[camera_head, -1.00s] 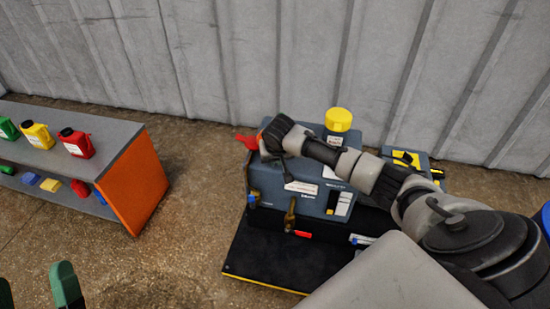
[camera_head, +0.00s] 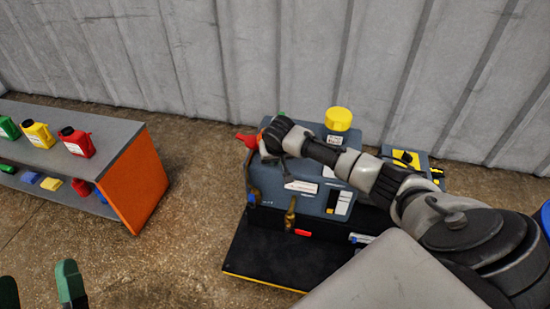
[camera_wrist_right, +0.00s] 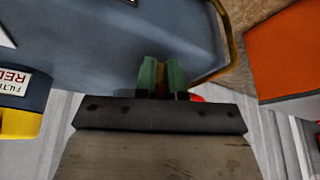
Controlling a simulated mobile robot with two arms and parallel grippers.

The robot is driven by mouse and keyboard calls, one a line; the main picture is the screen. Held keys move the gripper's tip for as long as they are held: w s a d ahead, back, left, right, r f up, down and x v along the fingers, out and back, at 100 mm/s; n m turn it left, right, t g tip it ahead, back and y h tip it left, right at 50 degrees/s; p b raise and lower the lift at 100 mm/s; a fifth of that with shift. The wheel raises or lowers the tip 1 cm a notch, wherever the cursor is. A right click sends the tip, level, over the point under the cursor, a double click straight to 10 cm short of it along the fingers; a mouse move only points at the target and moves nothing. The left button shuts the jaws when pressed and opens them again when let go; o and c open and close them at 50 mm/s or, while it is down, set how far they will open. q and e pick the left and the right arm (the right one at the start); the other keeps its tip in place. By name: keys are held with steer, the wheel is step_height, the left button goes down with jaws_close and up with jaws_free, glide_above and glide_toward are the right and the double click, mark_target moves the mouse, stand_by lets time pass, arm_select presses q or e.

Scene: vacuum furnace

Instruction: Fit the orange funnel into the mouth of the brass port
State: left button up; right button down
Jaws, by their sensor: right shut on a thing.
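My right gripper (camera_wrist_right: 162,78) is at the top left edge of the blue-grey machine in the head view, mostly hidden by its own wrist. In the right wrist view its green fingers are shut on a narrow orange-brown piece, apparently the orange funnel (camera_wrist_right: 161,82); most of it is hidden. A red-orange piece (camera_head: 246,139) shows just left of the gripper; I cannot tell if it is the same thing. A brass pipe (camera_wrist_right: 235,45) curves along the machine's side. The brass port's mouth is not clearly visible. My left gripper (camera_head: 38,290) is open and empty at the lower left.
The blue-grey machine (camera_head: 305,172) stands on a black base (camera_head: 270,258), with a yellow-capped bottle (camera_head: 338,120) on top. A brass fitting with a red handle (camera_head: 303,233) is on its front. A shelf (camera_head: 137,180) with several coloured canisters stands left; floor between is clear.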

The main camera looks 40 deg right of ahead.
arm_select(q)
steer(key=shift+f, duration=0.1)
arm_select(e)
steer(key=c, duration=1.1)
jaws_free()
steer(key=shift+s+r+p, duration=0.1)
steer(key=shift+r+p, duration=0.2)
steer(key=shift+r, duration=0.05)
arm_select(q)
steer(key=s+a+f+g+y+p, duration=0.1)
steer(key=f+g+y+p, duration=0.1)
steer(key=f+g, duration=0.4)
steer(key=s+a+f+g+y+p, duration=0.1)
steer(key=a+f+g+y+p, duration=0.1)
steer(key=f+g, duration=0.4)
steer(key=shift+s+a+f+n+g, duration=0.15)
steer(key=shift+s+f+n+g, duration=0.2)
steer(key=shift+f, duration=0.3)
arm_select(e)
steer(key=shift+v, duration=5)
